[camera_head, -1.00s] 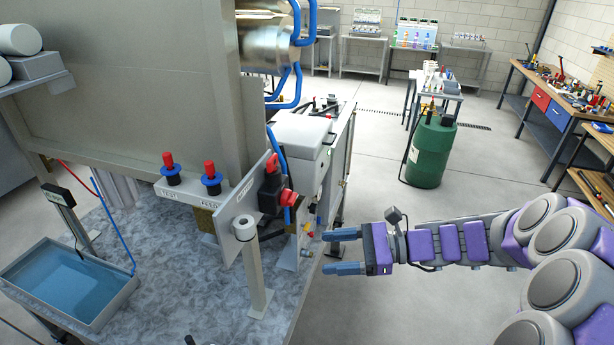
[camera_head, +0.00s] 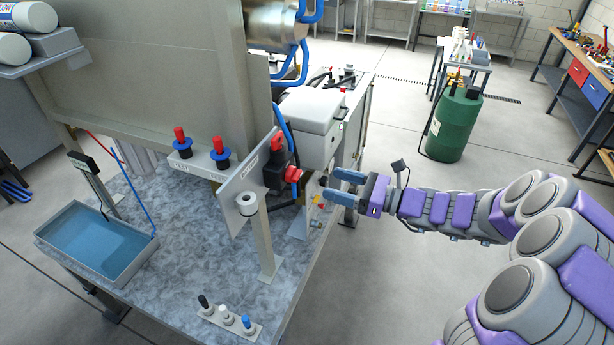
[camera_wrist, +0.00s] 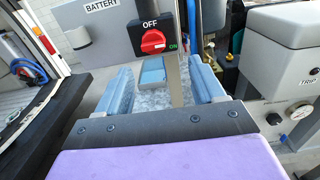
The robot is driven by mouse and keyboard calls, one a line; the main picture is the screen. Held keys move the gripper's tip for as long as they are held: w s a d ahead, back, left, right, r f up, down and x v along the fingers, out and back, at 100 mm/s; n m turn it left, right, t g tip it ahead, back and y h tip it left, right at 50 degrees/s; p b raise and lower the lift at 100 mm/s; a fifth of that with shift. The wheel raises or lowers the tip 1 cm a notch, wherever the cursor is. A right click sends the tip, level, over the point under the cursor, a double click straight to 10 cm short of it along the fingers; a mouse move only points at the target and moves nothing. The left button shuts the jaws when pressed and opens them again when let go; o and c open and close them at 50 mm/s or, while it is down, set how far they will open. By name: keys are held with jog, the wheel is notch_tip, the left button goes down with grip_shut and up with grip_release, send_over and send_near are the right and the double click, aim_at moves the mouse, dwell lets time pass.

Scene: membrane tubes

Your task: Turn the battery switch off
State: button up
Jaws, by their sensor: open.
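The battery switch is a black box with a red rotary knob (camera_head: 292,174) on the grey BATTERY panel (camera_head: 247,170). In the wrist view the knob (camera_wrist: 153,41) is straight ahead, with OFF printed above it and ON to its right. Its white mark lies roughly sideways, towards ON. My gripper (camera_head: 334,184) is right of the switch in the head view, open and empty, apart from the knob. In the wrist view its blue fingers (camera_wrist: 160,85) are spread below the knob, with nothing between them in their grasp.
A grey post (camera_head: 262,240) stands before the panel. Two red-and-blue knobs (camera_head: 220,150) are left of it. In the wrist view a grey box with a TRIP label and gauge (camera_wrist: 290,60) is close on the right. Open floor lies right of the bench.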

aim_at(299, 178)
jog(key=x, duration=0.3)
jog(key=s+x, duration=0.1)
jog(key=x, duration=0.6)
jog(key=shift+s+a+f, duration=0.15)
jog(key=shift+s+a, duration=0.1)
jog(key=shift+a, duration=0.2)
jog(key=shift+s+d, duration=0.1)
jog(key=shift+w+d, duration=0.45)
jog(key=shift+d, duration=0.25)
jog(key=shift+s+a, duration=0.2)
jog(key=shift+a, duration=0.05)
jog(key=shift+c, duration=0.9)
jog(key=shift+a, duration=0.2)
jog(key=shift+c, duration=0.8)
jog(key=shift+f, duration=0.1)
jog(key=c, duration=0.7)
